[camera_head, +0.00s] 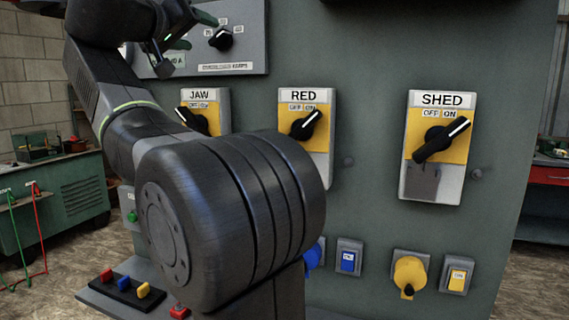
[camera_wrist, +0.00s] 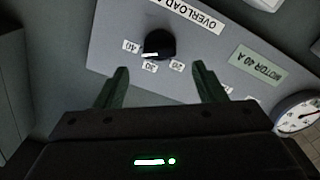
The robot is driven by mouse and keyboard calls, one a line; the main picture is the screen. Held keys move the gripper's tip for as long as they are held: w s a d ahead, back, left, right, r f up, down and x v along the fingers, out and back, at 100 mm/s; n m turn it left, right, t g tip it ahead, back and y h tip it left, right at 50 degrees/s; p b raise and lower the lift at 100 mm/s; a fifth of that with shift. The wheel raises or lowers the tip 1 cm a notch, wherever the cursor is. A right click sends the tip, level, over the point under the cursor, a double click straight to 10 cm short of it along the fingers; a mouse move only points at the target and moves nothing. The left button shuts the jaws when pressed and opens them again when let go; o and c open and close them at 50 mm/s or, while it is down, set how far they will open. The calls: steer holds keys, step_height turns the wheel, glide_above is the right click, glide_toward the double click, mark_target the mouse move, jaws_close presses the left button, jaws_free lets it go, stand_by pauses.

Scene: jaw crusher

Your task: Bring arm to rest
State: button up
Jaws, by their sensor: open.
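My arm crosses the left half of the head view, bent in front of the panel. My gripper (camera_wrist: 160,70) is open and empty in the wrist view, its two dark green fingers spread apart. A black overload knob (camera_wrist: 158,44) on a grey plate shows just beyond and between the fingertips; the picture is upside down there. The same knob (camera_head: 221,39) is clear of my arm in the head view. Only part of the gripper shows at the head view's top left, and its fingertips are hard to make out there.
The panel carries JAW (camera_head: 194,118), RED (camera_head: 306,122) and SHED (camera_head: 436,136) rotary switches. A shelf with coloured tabs (camera_head: 126,288) is under my arm. A gauge (camera_wrist: 298,117) is right in the wrist view. A green bench (camera_head: 60,195) stands left.

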mark_target(215, 38)
steer(key=x, duration=0.6)
steer(key=shift+w+d, duration=0.15)
steer(key=shift+w, duration=0.25)
